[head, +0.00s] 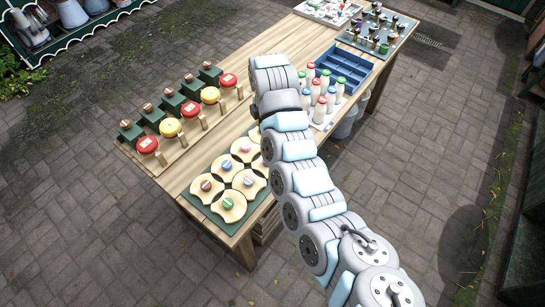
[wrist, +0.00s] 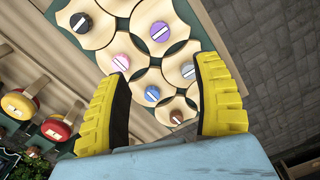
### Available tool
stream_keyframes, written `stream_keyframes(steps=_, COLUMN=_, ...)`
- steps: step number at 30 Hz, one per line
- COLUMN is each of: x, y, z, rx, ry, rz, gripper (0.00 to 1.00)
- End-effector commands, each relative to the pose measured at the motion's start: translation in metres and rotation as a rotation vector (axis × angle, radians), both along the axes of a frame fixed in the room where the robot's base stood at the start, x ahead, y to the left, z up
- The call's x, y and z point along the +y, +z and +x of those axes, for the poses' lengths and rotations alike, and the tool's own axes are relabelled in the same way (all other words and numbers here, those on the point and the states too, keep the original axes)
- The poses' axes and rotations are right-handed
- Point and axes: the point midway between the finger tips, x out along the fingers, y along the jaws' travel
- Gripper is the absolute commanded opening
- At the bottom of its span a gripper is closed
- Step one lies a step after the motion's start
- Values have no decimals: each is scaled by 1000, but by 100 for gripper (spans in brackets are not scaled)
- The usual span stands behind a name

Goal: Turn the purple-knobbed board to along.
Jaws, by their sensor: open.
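The right finger covers part of the boards there. My gripper (wrist: 163,72) is open and empty, its two yellow-backed fingers wide apart above the boards, not visibly touching any knob. In the head view my arm hides the gripper.
Neighbouring boards have pink (wrist: 121,63), blue (wrist: 152,93), brown (wrist: 176,117) and black (wrist: 80,22) knobs. A green knob (head: 228,203) is at the front edge. Red and yellow discs (head: 147,145) line the left. Bottles (head: 320,108) and a blue crate (head: 344,68) stand beyond my arm.

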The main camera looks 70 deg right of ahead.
Motion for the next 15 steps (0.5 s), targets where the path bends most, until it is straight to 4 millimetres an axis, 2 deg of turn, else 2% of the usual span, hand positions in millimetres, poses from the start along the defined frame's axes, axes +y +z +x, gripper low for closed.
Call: stream_keyframes(steps=15, x=0, y=-43, z=0, rx=2, ry=0, rz=2, gripper=67)
